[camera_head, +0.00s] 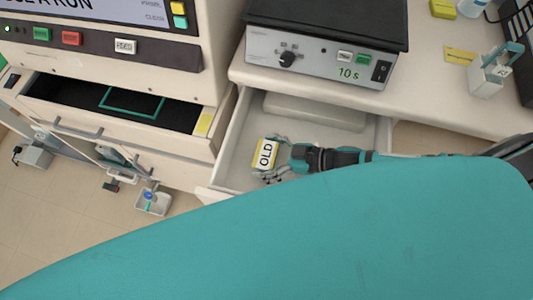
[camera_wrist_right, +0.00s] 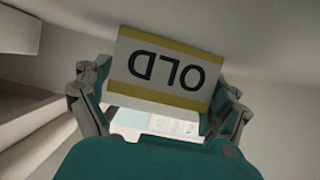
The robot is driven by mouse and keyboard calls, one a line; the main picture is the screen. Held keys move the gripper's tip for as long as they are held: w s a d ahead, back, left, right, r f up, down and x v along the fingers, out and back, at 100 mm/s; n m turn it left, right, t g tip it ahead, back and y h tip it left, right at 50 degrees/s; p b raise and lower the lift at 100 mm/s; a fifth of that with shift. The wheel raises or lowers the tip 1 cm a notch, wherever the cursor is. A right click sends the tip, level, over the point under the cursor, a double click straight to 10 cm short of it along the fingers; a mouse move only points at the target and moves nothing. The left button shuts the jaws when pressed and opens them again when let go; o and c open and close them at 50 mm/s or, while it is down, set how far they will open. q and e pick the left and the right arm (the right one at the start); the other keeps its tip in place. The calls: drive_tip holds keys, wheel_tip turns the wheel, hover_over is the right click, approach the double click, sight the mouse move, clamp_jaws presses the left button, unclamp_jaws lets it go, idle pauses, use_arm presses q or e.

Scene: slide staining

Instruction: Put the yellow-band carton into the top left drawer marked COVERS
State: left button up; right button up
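The yellow-band carton (camera_head: 265,154) is a small white box with yellow bands and the word OLD on its face. It is inside the open drawer under the bench in the head view. In the right wrist view the carton (camera_wrist_right: 168,70) sits slightly tilted between the fingers. My right gripper (camera_head: 275,160) has a finger at each side of it and appears closed on it. I cannot tell whether the carton touches the drawer floor. No marking COVERS is legible. My left gripper is not in view.
The pale drawer (camera_head: 233,140) around the carton is open. A timer device (camera_head: 320,60) stands on the bench above. My teal link hides the lower picture.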

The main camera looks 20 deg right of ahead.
idle(0.4)
drive_tip(key=shift+r, duration=0.2)
drive_tip(key=shift+s+d, duration=0.25)
drive_tip(key=shift+d, duration=0.05)
drive_tip(key=v, duration=1.1)
drive_tip(key=shift+d+r, duration=0.1)
drive_tip(key=shift+r, duration=0.1)
